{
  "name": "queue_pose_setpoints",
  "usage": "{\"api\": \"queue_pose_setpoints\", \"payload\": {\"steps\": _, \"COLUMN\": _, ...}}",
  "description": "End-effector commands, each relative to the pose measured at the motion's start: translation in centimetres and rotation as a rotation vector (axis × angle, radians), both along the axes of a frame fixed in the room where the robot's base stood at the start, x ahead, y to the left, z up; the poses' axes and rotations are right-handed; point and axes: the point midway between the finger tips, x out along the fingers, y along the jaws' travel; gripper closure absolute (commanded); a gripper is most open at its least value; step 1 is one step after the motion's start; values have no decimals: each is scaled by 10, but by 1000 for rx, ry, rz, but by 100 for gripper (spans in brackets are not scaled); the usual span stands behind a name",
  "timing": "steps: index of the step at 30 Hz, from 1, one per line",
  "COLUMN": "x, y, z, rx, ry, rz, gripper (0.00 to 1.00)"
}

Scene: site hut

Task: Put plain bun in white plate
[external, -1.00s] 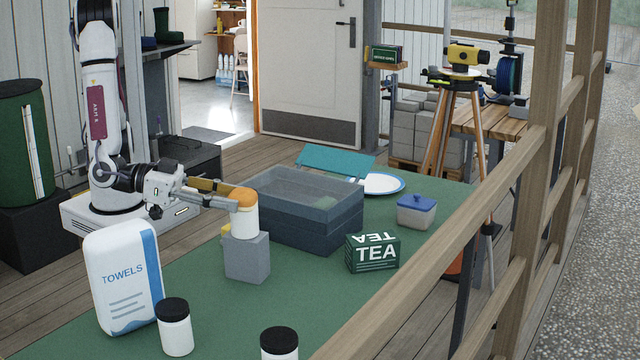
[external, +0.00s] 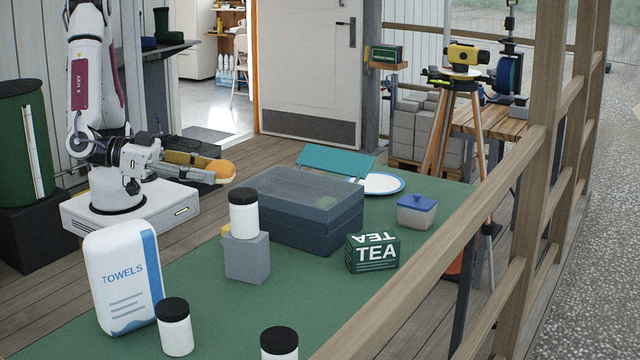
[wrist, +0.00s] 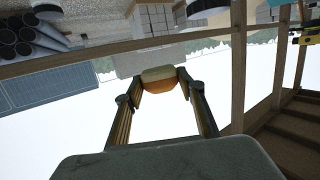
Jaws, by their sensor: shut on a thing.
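A plain orange-brown bun (external: 221,171) is held at the tips of my gripper (external: 212,172). In the wrist view the bun (wrist: 158,88) sits between the two fingertips (wrist: 158,82), which are shut on it. The gripper is raised above the left side of the table, left of a black-lidded white jar on a grey block. The white plate (external: 388,183) with a blue rim lies at the far end of the green table, behind the dark blue crate, which hides its left part along with a teal panel.
The dark blue crate (external: 318,228) stands between my gripper and the plate. The white jar (external: 243,215) stands on the grey block (external: 247,262). A tea box (external: 372,254), a blue-lidded tub (external: 416,212) and a towels pack (external: 122,280) are also on the table.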

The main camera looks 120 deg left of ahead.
Motion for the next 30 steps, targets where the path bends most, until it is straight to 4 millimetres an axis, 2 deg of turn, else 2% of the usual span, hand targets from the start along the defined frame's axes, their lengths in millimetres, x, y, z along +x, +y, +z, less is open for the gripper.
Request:
{"api": "queue_pose_setpoints", "payload": {"steps": 9, "x": -43, "y": -25, "z": 0, "rx": -2, "ry": -1, "rz": 24, "gripper": 82}}
{"api": "queue_pose_setpoints", "payload": {"steps": 18, "x": -79, "y": -37, "z": 0, "rx": 4, "ry": 4, "rz": 50, "gripper": 82}}
{"api": "queue_pose_setpoints", "payload": {"steps": 25, "x": -98, "y": -42, "z": -2, "rx": 12, "ry": 9, "rz": 62, "gripper": 83}}
{"api": "queue_pose_setpoints", "payload": {"steps": 30, "x": -96, "y": -41, "z": -19, "rx": 14, "ry": 9, "rz": 64, "gripper": 83}}
